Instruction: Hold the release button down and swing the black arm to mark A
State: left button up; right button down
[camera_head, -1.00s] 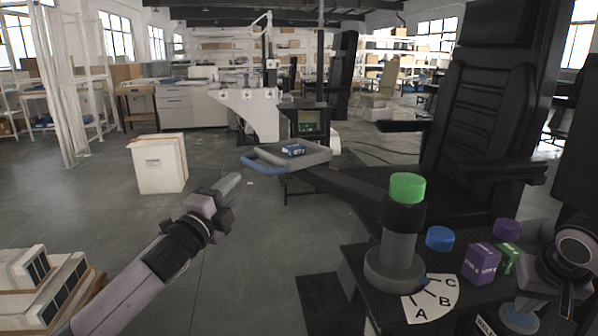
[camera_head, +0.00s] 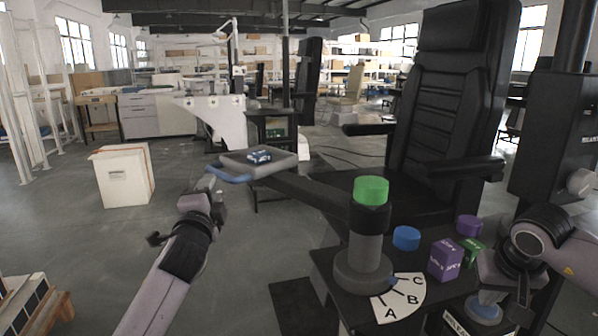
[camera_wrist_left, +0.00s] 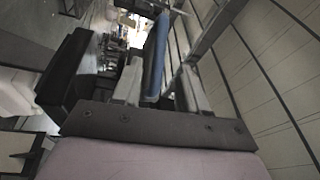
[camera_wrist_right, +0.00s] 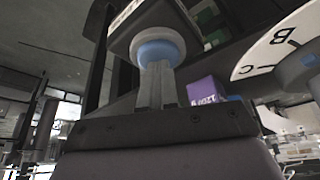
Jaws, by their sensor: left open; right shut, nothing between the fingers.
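The black arm (camera_head: 312,192) runs left from the column (camera_head: 364,256) with the green top (camera_head: 371,190) to a grey tray with a blue handle (camera_head: 236,178). My left gripper (camera_head: 207,184) is open at this handle. In the left wrist view the handle (camera_wrist_left: 156,58) lies between the open fingers. A white dial (camera_head: 409,297) at the column foot has marks A, B and C; a small blue pointer is near C. The blue release button (camera_head: 484,309) is at the lower right. My right gripper (camera_head: 488,292) is shut, its fingertips at the button (camera_wrist_right: 157,50); I cannot tell how far it is pressed.
A blue box (camera_head: 259,156) lies on the tray. A blue disc (camera_head: 406,238), a purple box (camera_head: 445,260), a green box and a purple disc stand near the column. A black chair (camera_head: 440,130) is behind. A white carton (camera_head: 123,177) stands on the open floor at left.

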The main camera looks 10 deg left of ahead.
aim_at(219, 171)
pick_arm(q)
jog(key=shift+w+a+r, duration=0.15)
jog(key=shift+w+a, duration=0.05)
jog(key=shift+w, duration=1.15)
jog(key=shift+w+a+r, duration=0.15)
jog(key=shift+w+r, duration=0.05)
jog(key=shift+w, duration=1.15)
jog(key=shift+w+a+r, duration=0.15)
jog(key=shift+w+a, duration=0.05)
jog(key=shift+w, duration=1.15)
grip_shut()
